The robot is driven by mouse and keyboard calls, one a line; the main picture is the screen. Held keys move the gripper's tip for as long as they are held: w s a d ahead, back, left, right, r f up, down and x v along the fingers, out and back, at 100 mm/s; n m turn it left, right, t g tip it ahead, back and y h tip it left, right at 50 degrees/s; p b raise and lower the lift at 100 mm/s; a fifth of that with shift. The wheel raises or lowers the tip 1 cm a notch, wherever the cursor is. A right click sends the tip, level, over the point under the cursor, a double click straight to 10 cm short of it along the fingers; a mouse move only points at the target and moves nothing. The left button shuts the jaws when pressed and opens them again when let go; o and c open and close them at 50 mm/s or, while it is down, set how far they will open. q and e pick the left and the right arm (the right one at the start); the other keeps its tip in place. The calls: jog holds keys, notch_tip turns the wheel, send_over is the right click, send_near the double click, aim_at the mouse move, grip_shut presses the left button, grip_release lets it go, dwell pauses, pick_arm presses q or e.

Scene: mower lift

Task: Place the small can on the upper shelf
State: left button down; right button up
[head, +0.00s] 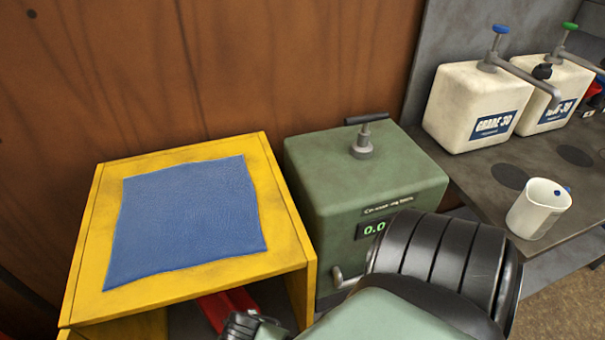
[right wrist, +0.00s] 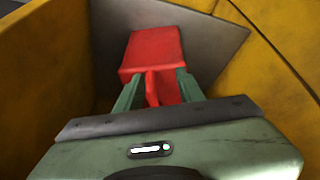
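The small can is a red, box-shaped can (right wrist: 153,50) in the right wrist view, inside the lower space of a yellow shelf unit (right wrist: 45,70). Part of a red thing, likely this can (head: 228,305), shows in the head view under the unit's top. The upper shelf is the yellow top (head: 262,165) with a blue mat (head: 185,220); no can stands on it. My right gripper (right wrist: 157,80) is open, its green fingers either side of the can's narrow red handle, with gaps showing. Whether a finger touches the can is unclear. My left gripper is out of view.
A green box with a T-handle (head: 365,180) and digital readout stands right of the shelf unit. Two white pump containers (head: 475,105) and a white jug (head: 538,208) stand on the grey bench. The blue mat is clear. Yellow side walls close in around my right gripper.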

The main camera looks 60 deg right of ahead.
jog(key=s+f+n+g+y, duration=0.1)
jog(key=s+f+n, duration=0.1)
jog(key=s+f, duration=0.5)
jog(key=s+f+n+g, duration=0.1)
jog(key=s+f, duration=0.1)
jog(key=f, duration=0.8)
jog(key=s+d+f+n, duration=0.1)
jog(key=s+d+f, duration=0.1)
jog(key=s+f, duration=0.4)
jog(key=s+d+f+g, duration=0.1)
jog(key=s+f, duration=0.4)
jog(key=s, duration=0.9)
jog(key=shift+d+f+n+y, duration=0.4)
jog(key=shift+d, duration=0.05)
